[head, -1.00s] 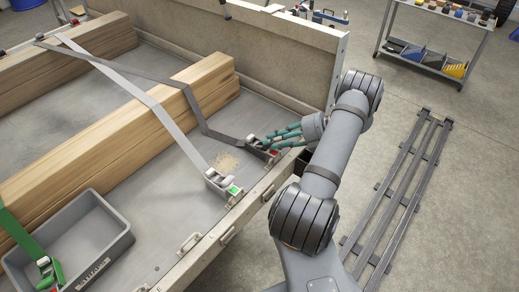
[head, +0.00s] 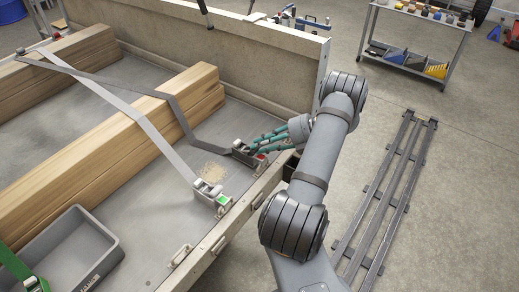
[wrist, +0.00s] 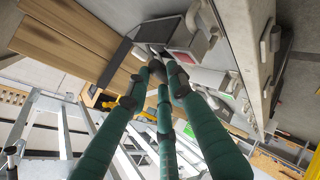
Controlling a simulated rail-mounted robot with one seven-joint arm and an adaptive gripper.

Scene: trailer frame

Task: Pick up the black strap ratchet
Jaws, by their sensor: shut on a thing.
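The black strap (head: 184,119) runs over the wooden beams and down to its ratchet (head: 242,152), a metal piece with a red patch near the trailer's side rail. My gripper (head: 256,146), with green fingers, reaches in from the right and is shut on this ratchet. In the wrist view the fingers of my gripper (wrist: 162,62) come together at the ratchet's edge, and the ratchet's red patch (wrist: 182,34) shows beyond them. The fingers hide part of the ratchet. I cannot tell whether it is clear of the trailer bed.
A grey strap's ratchet (head: 211,193) with a green patch sits nearby on the left. Wooden beams (head: 110,140) lie across the bed. A grey crate (head: 75,250) stands at the lower left. The side rail (head: 232,222) and end wall (head: 240,60) border my gripper.

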